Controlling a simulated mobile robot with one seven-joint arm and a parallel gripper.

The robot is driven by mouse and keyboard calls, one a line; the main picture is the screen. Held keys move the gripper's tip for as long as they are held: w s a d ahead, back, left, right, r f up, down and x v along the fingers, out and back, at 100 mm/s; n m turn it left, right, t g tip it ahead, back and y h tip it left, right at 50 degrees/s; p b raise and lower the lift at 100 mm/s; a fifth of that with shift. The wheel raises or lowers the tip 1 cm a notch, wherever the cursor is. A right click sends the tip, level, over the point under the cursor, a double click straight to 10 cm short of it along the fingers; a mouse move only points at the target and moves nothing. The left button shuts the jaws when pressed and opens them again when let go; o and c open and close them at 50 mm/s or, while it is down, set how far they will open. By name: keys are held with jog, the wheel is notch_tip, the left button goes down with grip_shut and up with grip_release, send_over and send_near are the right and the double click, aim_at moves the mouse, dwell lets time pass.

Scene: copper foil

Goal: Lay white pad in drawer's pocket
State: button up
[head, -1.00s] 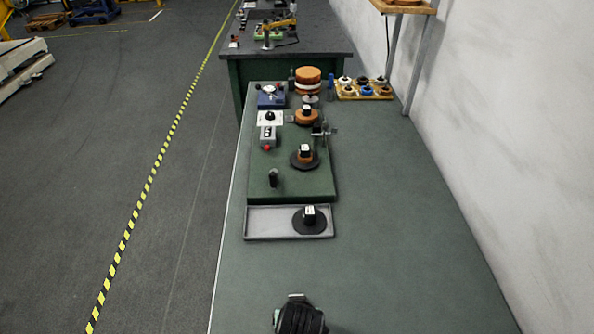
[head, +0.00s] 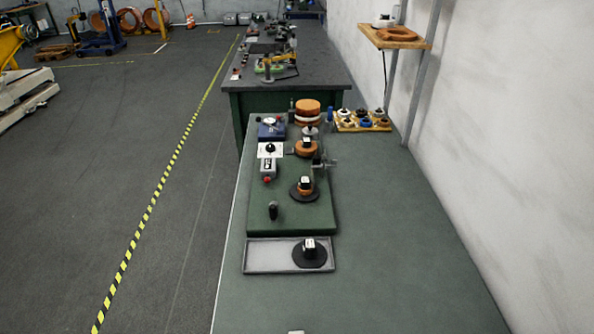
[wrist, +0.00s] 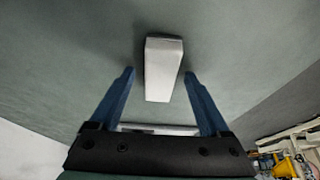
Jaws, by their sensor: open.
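A white block-like pad (wrist: 163,68) lies on the green surface in the wrist view, its long side running away from my wrist. My gripper (wrist: 158,74) is open, with one blue finger on each side of the pad's near part. Gaps show between the pad and both fingers. A small pale piece (head: 296,332) shows at the bottom edge of the head view; I cannot tell whether it is the pad or part of my gripper. No drawer or pocket can be made out for certain.
A shallow grey tray (head: 262,257) holds a black disc (head: 309,259) with a small white-topped part. Beyond it, a green board (head: 253,216) carries several fixtures. A grey bar (wrist: 158,128) shows behind my fingers. The bench's near right (head: 400,270) is clear; the wall stands right.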

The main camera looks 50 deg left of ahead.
jog(key=shift+c, duration=0.2)
grip_shut()
jog(key=shift+r, duration=0.1)
